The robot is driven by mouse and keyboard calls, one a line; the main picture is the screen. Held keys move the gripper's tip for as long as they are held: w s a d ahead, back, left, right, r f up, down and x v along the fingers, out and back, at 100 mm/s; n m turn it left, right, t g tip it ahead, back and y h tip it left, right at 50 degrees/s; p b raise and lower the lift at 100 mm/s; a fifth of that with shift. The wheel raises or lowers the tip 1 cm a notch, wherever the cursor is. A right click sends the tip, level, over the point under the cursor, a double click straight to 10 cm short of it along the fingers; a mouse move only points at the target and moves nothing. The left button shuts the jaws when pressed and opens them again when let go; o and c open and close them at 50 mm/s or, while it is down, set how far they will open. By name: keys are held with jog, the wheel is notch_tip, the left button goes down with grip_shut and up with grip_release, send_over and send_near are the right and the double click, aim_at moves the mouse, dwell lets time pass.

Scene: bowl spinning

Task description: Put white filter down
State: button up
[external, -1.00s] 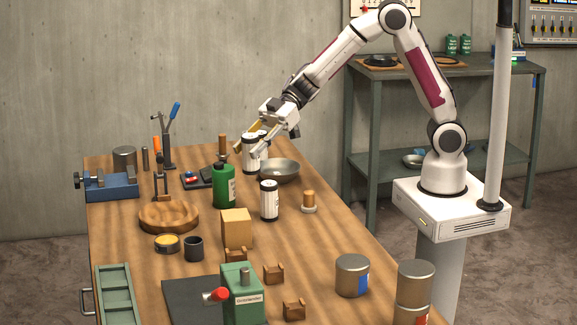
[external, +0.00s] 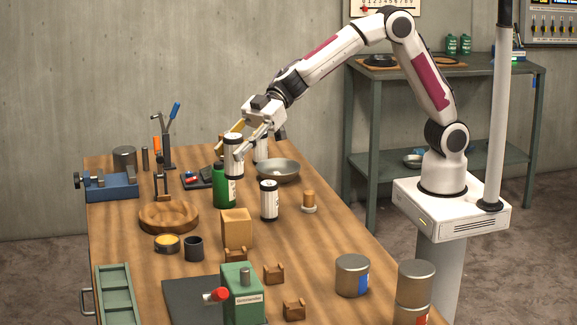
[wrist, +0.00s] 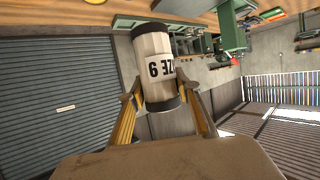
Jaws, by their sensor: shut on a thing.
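A white filter with black end caps (external: 233,160) is held in my gripper (external: 238,142), just above and behind the green bottle (external: 220,188). In the wrist view the filter (wrist: 153,62) sits between the two fingers (wrist: 160,108), with dark printing on its white side. My gripper is shut on it. In the external view it looks upright, and its lower end overlaps the bottle, so I cannot tell if it touches anything. A second white filter (external: 261,150) stands behind, partly hidden by my gripper. A third white filter (external: 269,201) stands nearer on the table.
A round wooden tray (external: 168,219), a blue vise (external: 110,187) and a wooden block (external: 236,230) are nearby. Clear table lies right of the block.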

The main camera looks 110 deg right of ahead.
aim_at(233, 173)
dwell(0.3)
jog(key=shift+f, duration=3.15)
jog(key=shift+f, duration=0.1)
jog(key=shift+f, duration=1.75)
jog(key=shift+f, duration=0.1)
jog(key=o, duration=1.2)
jog(key=shift+c, duration=0.2)
